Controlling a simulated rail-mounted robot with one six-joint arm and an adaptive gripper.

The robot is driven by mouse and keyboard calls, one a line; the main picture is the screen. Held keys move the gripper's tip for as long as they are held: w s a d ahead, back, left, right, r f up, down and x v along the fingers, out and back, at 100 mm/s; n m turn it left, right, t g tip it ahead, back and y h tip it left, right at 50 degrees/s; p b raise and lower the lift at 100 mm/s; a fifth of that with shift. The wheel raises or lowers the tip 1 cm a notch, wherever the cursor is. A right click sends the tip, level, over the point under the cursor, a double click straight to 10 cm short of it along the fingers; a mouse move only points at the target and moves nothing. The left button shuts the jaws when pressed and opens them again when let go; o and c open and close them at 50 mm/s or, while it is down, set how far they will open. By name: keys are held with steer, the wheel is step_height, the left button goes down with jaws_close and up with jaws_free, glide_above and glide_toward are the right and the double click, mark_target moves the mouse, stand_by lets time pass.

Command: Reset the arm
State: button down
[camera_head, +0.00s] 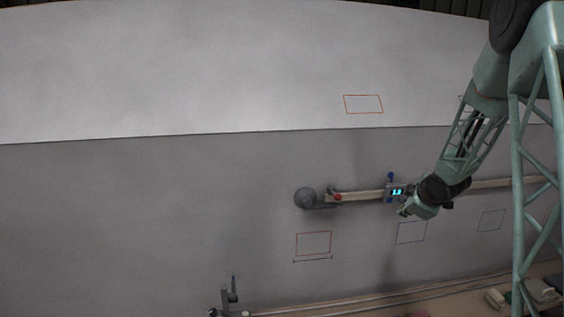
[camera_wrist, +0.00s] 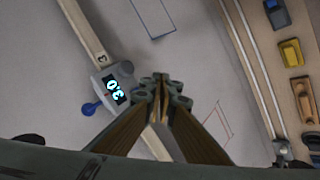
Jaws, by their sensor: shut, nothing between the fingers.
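My arm reaches down from the upper right of the head view, and my gripper (camera_head: 405,211) is beside a small device with a lit display (camera_head: 396,191) on a rail along the hull wall. In the wrist view my gripper (camera_wrist: 161,88) is shut with its fingertips together and nothing between them. The display device (camera_wrist: 115,88) is just left of the fingertips, with a blue knob on its side. I cannot tell whether the fingers touch the rail.
The pale rail (camera_head: 360,196) runs along the grey hull wall (camera_head: 150,220), with a round grey fitting (camera_head: 305,197) and a red knob (camera_head: 338,198) at its left. Outlined rectangles (camera_head: 313,243) mark the wall. A shelf with several small items (camera_wrist: 290,55) is at right in the wrist view.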

steer(key=s+a+r+m+g+h+b, duration=0.1)
steer(key=s+a+r+m, duration=0.1)
steer(key=s+a+r, duration=0.35)
steer(key=s+a+r+m+g+b, duration=0.1)
steer(key=s+a+r+m, duration=0.15)
steer(key=s+r, duration=0.65)
steer(key=s+a+r+m+h+b, duration=0.15)
steer(key=s+a+r, duration=0.3)
steer(key=s, duration=0.65)
steer(key=s+a+f+m+g+y+b, duration=0.1)
steer(key=s+a, duration=0.4)
steer(key=s, duration=0.7)
steer(key=s+a+f+m+g+y+b, duration=0.1)
steer(key=s+a, duration=0.5)
steer(key=s, duration=0.6)
steer(key=s+a+f+m+g+y+b, duration=0.1)
steer(key=s+a, duration=0.5)
steer(key=s, duration=0.7)
steer(key=shift+m+b, duration=0.3)
steer(key=shift+m, duration=0.6)
